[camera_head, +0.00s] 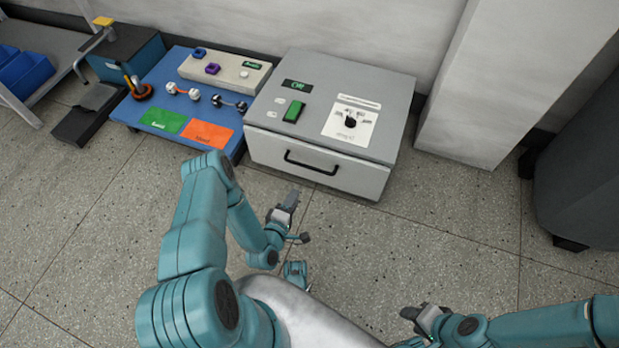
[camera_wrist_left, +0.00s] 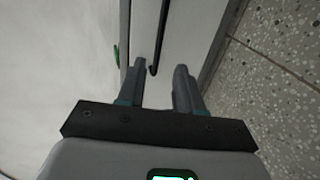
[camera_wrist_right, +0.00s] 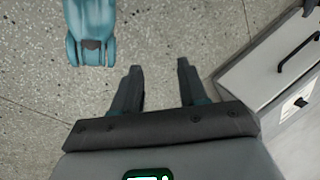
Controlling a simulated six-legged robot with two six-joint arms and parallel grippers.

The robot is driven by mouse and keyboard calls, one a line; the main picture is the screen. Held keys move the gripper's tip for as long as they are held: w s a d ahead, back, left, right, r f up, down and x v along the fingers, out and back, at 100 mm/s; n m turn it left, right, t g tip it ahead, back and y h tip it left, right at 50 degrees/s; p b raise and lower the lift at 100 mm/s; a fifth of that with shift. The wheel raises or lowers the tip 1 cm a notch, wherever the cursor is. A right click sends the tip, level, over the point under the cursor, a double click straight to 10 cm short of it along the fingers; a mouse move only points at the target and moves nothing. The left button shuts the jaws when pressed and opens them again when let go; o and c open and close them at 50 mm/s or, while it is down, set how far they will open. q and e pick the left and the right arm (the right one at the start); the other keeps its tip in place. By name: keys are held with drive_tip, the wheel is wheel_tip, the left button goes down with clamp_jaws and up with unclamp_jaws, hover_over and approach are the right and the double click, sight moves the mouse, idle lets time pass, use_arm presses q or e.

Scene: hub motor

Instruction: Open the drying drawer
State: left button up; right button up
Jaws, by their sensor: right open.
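The drying drawer (camera_head: 312,165) is the pale front of a grey box unit (camera_head: 390,95) on the floor, and it looks shut. Its black bar handle (camera_head: 311,163) is on the front face. My left gripper (camera_head: 287,207) is in front of the drawer, apart from the handle. In the left wrist view its fingers (camera_wrist_left: 161,80) are open and empty, with the handle (camera_wrist_left: 160,38) ahead between them. My right gripper (camera_head: 418,315) is low at the right, well away from the drawer. Its fingers (camera_wrist_right: 158,80) are open over bare floor in the right wrist view.
The unit's top carries a green button (camera_head: 294,111), a small display (camera_head: 297,85) and a dial (camera_head: 350,121). A blue table (camera_head: 160,87) with parts and green and orange mats stands left of it. A pale pillar (camera_head: 480,90) stands right. The floor in front is clear.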

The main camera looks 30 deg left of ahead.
use_arm(q)
drive_tip(key=b+x, duration=0.2)
drive_tip(key=x, duration=0.3)
drive_tip(key=b+x, duration=0.2)
drive_tip(key=x, duration=0.3)
drive_tip(key=a+b+x, duration=0.1)
drive_tip(key=b+x, duration=0.1)
drive_tip(key=x, duration=0.4)
drive_tip(key=shift+s+b, duration=0.1)
drive_tip(key=shift+b, duration=0.25)
use_arm(e)
drive_tip(key=w+f+t, duration=0.1)
drive_tip(key=w+f, duration=0.3)
drive_tip(key=f, duration=0.3)
drive_tip(key=shift+w+d+t, duration=0.35)
drive_tip(key=shift+d+t, duration=0.05)
drive_tip(key=shift+f, duration=0.1)
use_arm(q)
clamp_jaws()
